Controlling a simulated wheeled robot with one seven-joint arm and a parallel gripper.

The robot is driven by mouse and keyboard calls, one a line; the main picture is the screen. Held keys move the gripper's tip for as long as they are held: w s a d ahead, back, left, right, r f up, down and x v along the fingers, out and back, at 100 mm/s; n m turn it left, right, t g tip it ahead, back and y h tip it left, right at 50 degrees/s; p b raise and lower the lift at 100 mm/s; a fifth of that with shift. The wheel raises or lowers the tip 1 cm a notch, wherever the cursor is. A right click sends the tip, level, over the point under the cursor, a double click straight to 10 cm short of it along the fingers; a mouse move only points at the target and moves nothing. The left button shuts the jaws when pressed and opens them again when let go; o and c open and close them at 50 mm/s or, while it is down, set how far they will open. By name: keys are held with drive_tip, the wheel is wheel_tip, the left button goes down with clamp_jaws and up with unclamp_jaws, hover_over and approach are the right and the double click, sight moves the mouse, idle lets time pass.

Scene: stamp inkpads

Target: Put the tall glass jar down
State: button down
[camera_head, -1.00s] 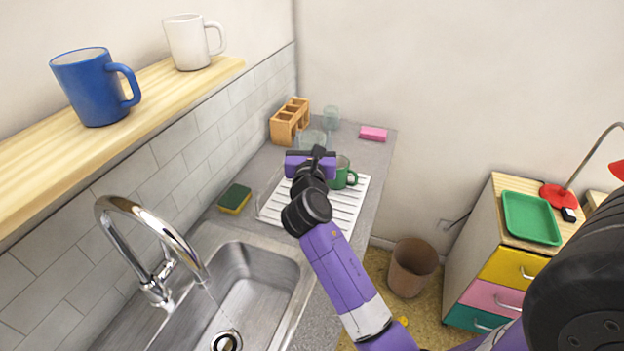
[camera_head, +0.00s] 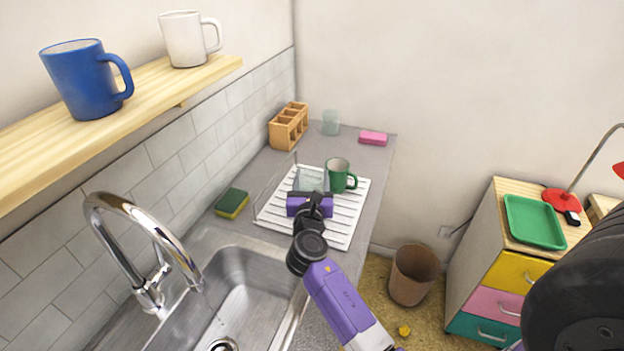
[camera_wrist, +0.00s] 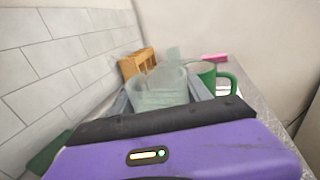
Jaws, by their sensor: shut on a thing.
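My gripper (camera_head: 310,192) is shut on a clear, pale greenish glass jar (camera_head: 311,178). In the wrist view the jar (camera_wrist: 157,90) stands about upright between the two grey fingers. In the head view the jar is over the white ribbed drying rack (camera_head: 343,230), just left of a green mug (camera_head: 338,176). My purple gripper body hides the jar's lower part, so I cannot tell whether its base touches the rack.
Another clear glass (camera_head: 331,122) stands at the back beside a wooden caddy (camera_head: 289,127). A pink sponge (camera_head: 373,138) is to its right. A yellow-green sponge (camera_head: 232,203) lies left of the rack. The sink (camera_head: 255,300) and tap (camera_head: 135,205) are in front. The rack's front right is clear.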

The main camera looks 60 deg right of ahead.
drive_tip(key=shift+c, duration=2.4)
unclamp_jaws()
drive_tip(key=shift+f, duration=0.1)
drive_tip(key=b+v, duration=0.1)
drive_tip(key=v, duration=1.1)
